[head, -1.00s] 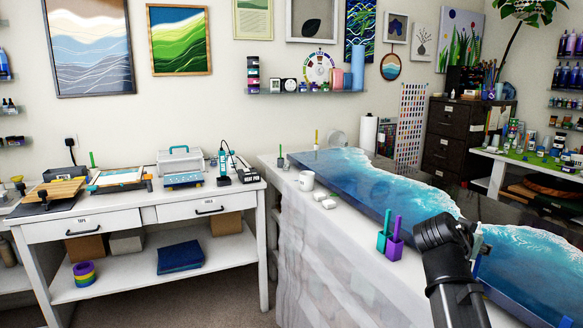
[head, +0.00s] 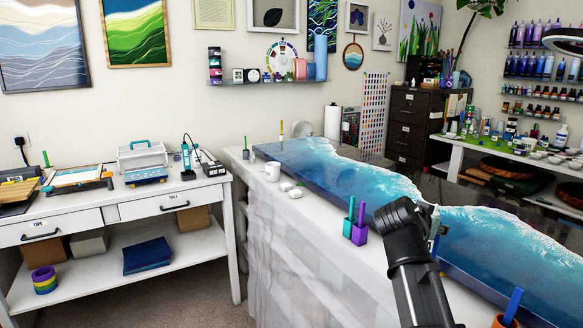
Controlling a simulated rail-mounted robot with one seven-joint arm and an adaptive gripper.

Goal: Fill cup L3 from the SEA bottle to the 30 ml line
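My black arm reaches up over the front edge of the resin table, at the lower right of the head view. My gripper (head: 434,222) is at its far end, over the blue seascape panel. The arm hides most of it, and I cannot see the fingers or whether they hold anything. I cannot pick out cup L3 or the SEA bottle by label. Several purple and blue bottles (head: 541,66) stand on the upper right wall shelf, their labels too small to read. Small pale cups or dishes (head: 541,155) stand on the right-hand bench.
The long blue seascape panel (head: 335,180) covers much of the table. A teal and a purple holder (head: 356,232) with sticks, a white mug (head: 272,171) and an orange cup (head: 505,321) stand along its front edge. A white workbench (head: 66,217) is at left.

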